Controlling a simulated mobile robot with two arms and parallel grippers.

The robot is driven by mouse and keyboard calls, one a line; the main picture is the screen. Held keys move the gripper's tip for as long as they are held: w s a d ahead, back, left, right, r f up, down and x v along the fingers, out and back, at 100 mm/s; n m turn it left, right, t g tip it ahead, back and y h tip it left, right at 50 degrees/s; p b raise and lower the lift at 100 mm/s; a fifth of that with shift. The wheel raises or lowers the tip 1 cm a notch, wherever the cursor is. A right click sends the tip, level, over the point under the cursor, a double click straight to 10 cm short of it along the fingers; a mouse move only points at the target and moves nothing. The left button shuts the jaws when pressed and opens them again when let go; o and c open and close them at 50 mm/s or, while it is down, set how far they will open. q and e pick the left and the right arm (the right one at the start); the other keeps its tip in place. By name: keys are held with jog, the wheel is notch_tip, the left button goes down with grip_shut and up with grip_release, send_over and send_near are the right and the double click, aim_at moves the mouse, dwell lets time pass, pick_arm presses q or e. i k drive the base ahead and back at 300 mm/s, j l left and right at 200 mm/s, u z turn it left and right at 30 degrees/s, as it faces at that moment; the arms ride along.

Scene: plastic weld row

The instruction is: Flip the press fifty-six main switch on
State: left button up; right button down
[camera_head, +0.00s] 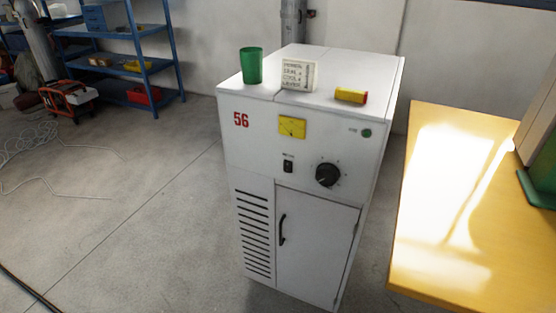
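The white press cabinet (262,147) stands upright in the middle of the view, with a red number 56 (241,120) on its front. A small black rocker switch (288,166) sits on the front panel, below the yellow meter (292,127) and left of the black rotary knob (328,174). The switch is too small to tell which way it is set. A small dark green round lamp or button (366,133) is at the panel's upper right. Neither of my grippers is in view.
A green cup (251,65), a lettered card (298,75) and a yellow-red block (351,95) stand on the cabinet top. A yellow-topped table (430,200) is close on the right. Blue shelves (140,35) stand behind left. Cables (40,145) lie on the left floor; floor before the cabinet's left is clear.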

aim_at(287, 166)
jog(key=i+j+z, duration=0.15)
jog(key=i+j, duration=0.25)
jog(key=i+j+z, duration=0.1)
jog(key=i+j, duration=0.3)
jog(key=j, duration=0.2)
